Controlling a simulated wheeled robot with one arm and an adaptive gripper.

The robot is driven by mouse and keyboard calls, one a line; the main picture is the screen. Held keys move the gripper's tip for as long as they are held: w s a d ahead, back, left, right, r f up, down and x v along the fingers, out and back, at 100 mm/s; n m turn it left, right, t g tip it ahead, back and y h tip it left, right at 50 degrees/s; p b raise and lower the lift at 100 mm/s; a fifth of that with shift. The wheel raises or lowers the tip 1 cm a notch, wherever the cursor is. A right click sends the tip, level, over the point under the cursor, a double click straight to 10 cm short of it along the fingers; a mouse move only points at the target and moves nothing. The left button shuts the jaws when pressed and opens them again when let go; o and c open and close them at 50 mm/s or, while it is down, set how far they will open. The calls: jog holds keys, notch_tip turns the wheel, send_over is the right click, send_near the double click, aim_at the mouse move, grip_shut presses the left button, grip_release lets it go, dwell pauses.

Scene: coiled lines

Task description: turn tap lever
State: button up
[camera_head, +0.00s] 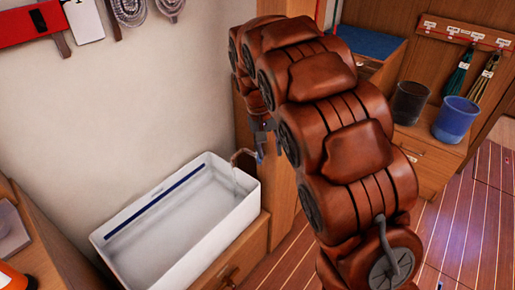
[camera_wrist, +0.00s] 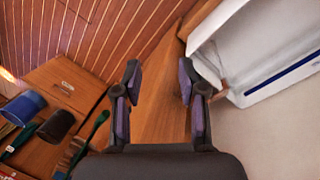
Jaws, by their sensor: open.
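A white rectangular basin (camera_head: 130,240) with a blue stripe stands against the wall in the head view. It also shows at the upper right of the wrist view (camera_wrist: 235,50). A small brown item (camera_head: 243,160) sits at the basin's far right corner, close to my gripper; I cannot tell whether it is part of a tap. No tap lever shows clearly in either view. My gripper (camera_head: 260,150) is above and beside that corner, partly hidden by my arm. In the wrist view my gripper (camera_wrist: 160,75) is open, with nothing between its fingers.
A wooden cabinet (camera_head: 258,240) carries the basin. At the right, a blue pot (camera_head: 457,119) and a dark pot (camera_head: 410,102) stand on a wooden unit below hanging tassels (camera_head: 486,77). A red rack (camera_head: 30,22) hangs on the wall at upper left. The striped floor (camera_head: 465,225) is clear.

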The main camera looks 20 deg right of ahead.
jog(key=w+a+f+p, duration=0.1)
jog(key=w+a+p, duration=0.15)
jog(key=w, duration=0.55)
jog(key=f, duration=0.4)
jog(key=d+f, duration=0.1)
jog(key=f, duration=0.1)
jog(key=shift+s+f, duration=0.15)
jog(key=shift+s, duration=0.05)
jog(key=shift+d+f, duration=0.15)
jog(key=shift+f, duration=0.5)
grip_shut()
